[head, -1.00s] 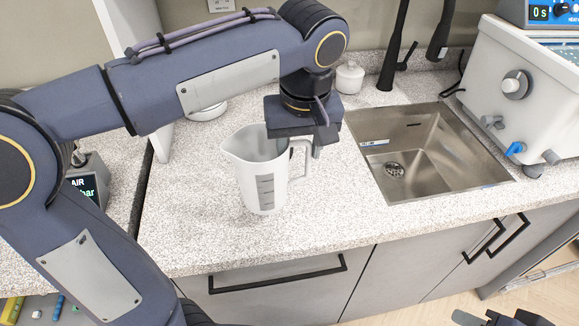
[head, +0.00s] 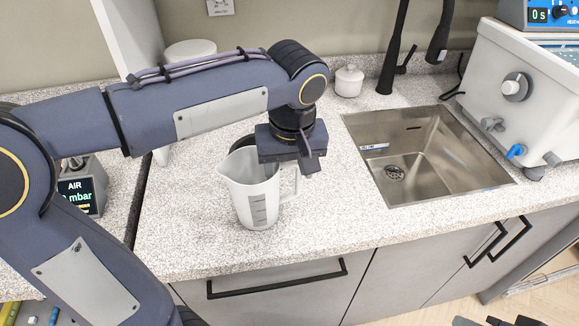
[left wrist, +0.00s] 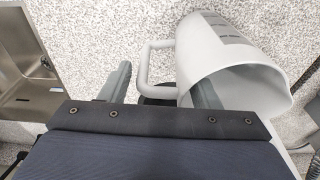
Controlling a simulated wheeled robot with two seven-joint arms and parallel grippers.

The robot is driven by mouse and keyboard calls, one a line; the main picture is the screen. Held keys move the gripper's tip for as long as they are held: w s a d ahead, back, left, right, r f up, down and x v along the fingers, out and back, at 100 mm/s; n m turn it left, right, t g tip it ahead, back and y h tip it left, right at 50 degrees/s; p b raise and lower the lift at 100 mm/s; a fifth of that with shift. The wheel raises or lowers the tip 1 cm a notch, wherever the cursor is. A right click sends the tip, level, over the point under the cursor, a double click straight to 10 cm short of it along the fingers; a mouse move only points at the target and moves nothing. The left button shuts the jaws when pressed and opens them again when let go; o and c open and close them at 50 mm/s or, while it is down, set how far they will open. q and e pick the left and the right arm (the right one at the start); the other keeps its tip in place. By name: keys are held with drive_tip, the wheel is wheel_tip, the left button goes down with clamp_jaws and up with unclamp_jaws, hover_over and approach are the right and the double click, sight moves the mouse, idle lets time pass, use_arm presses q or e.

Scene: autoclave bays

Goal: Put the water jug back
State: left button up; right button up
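The water jug (head: 254,192), white with grey scale markings, is upright at the counter's front left of the sink. Its handle (head: 292,182) points right. I cannot tell whether its base fully rests on the counter. My left gripper (head: 307,164) is over the jug's handle side. In the left wrist view the fingers stand apart with the handle (left wrist: 147,62) between them; one finger is outside the handle, the other shows across the jug's mouth (left wrist: 240,88). A gap shows between the outer finger and the handle. Dark parts of my right gripper (head: 497,321) show at the bottom edge.
The sink (head: 430,155) is to the right, with a black tap (head: 395,55) behind it. A small white lidded jar (head: 349,82) stands at the back. A white steriliser (head: 530,90) is at far right. The counter (head: 330,215) between jug and sink is clear.

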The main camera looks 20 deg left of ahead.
use_arm(q)
drive_tip(key=shift+o, duration=0.7)
drive_tip(key=shift+r, duration=0.1)
drive_tip(key=shift+r, duration=0.25)
wheel_tip(320, 180, up, 12)
drive_tip(key=s+p, duration=0.1)
drive_tip(key=p, duration=0.1)
drive_tip(key=shift+s+d+f, duration=0.2)
drive_tip(key=shift+s+d, duration=0.05)
drive_tip(key=shift+d, duration=0.2)
